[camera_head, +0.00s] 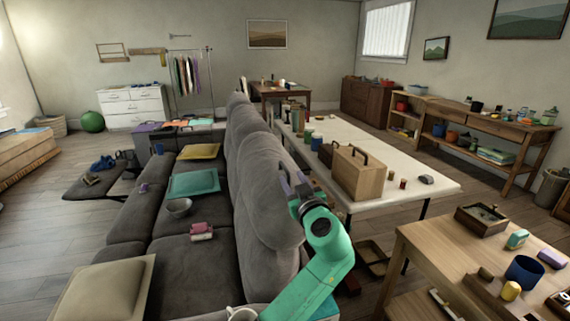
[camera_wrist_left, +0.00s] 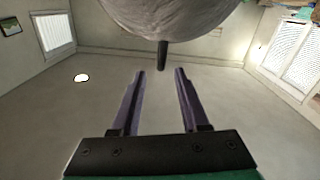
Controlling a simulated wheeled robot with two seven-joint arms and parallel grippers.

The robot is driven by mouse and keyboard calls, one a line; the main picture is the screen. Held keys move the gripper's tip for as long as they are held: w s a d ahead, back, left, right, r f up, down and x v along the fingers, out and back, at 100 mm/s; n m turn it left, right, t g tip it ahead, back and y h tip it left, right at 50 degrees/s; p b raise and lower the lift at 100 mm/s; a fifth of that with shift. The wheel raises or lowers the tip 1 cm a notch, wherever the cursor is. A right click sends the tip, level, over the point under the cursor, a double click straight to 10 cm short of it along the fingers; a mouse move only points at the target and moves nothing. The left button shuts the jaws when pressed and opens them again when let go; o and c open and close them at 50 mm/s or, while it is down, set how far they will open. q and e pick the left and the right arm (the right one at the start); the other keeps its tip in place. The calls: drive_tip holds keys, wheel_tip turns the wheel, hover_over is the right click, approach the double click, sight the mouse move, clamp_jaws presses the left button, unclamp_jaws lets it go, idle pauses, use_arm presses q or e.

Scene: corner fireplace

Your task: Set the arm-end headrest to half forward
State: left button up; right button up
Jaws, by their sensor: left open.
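The grey sofa (camera_head: 195,255) runs away from me, with a row of tall padded headrests along its back. The nearest large headrest (camera_head: 262,200) stands just left of my left gripper (camera_head: 293,181); I cannot tell its exact tilt. In the left wrist view, a rounded grey cushion (camera_wrist_left: 170,14) fills the top middle, with a short dark lever (camera_wrist_left: 162,56) sticking out below it. My left gripper shows there with both purple fingers apart and empty (camera_wrist_left: 160,73). The lever tip appears between and just beyond the fingertips; no contact shows. My right gripper is not in view.
A long white table (camera_head: 415,178) with a wooden toolbox (camera_head: 357,176) stands right of the sofa back. A wooden table (camera_head: 455,245) with small items is at the near right. A narrow floor gap lies between them and the sofa. Cushions lie on the seats.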

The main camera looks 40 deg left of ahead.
sight(288, 171)
use_arm(q)
drive_tip(key=p+x, duration=0.1)
drive_tip(key=x, duration=0.5)
drive_tip(key=shift+w+a, duration=0.2)
drive_tip(key=shift+a, duration=0.1)
drive_tip(key=shift+w+a, duration=0.2)
drive_tip(key=shift+a, duration=0.05)
drive_tip(key=shift+a+f, duration=0.15)
clamp_jaws()
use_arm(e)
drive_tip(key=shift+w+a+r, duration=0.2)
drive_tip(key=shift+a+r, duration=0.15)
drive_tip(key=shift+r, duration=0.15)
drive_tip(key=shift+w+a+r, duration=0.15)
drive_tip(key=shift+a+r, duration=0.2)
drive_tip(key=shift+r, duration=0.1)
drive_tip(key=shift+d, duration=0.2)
